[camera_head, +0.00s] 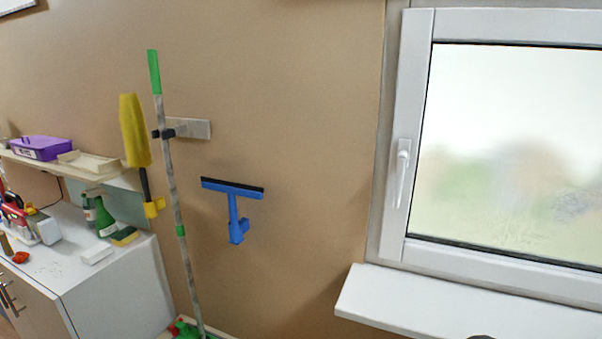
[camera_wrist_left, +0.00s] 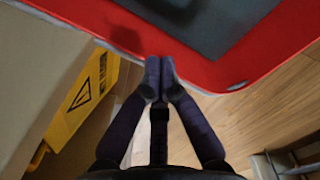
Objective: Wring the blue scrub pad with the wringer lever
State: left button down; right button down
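My left gripper (camera_wrist_left: 159,75) shows in the left wrist view with its dark fingertips together and nothing visible between them. The tips are close to the edge of a red-rimmed thing (camera_wrist_left: 204,67) with a dark grey inner area, which may be part of a bucket or wringer. I cannot tell whether they touch it. I cannot make out the blue scrub pad or the wringer lever in either view. My right gripper is not in view.
A yellow warning sign (camera_wrist_left: 83,100) stands left of my left gripper, above wooden floor (camera_wrist_left: 262,110). In the head view, a blue squeegee (camera_head: 233,191) and a long-handled tool (camera_head: 171,190) are at the wall, between a white cabinet (camera_head: 115,285) and a windowsill (camera_head: 420,305).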

pick_arm(q)
jog(key=shift+s, duration=0.1)
dwell(0.4)
notch_tip(320, 180, up, 8)
jog(key=p, duration=0.3)
jog(key=shift+p, duration=0.3)
dwell(0.4)
dwell(0.4)
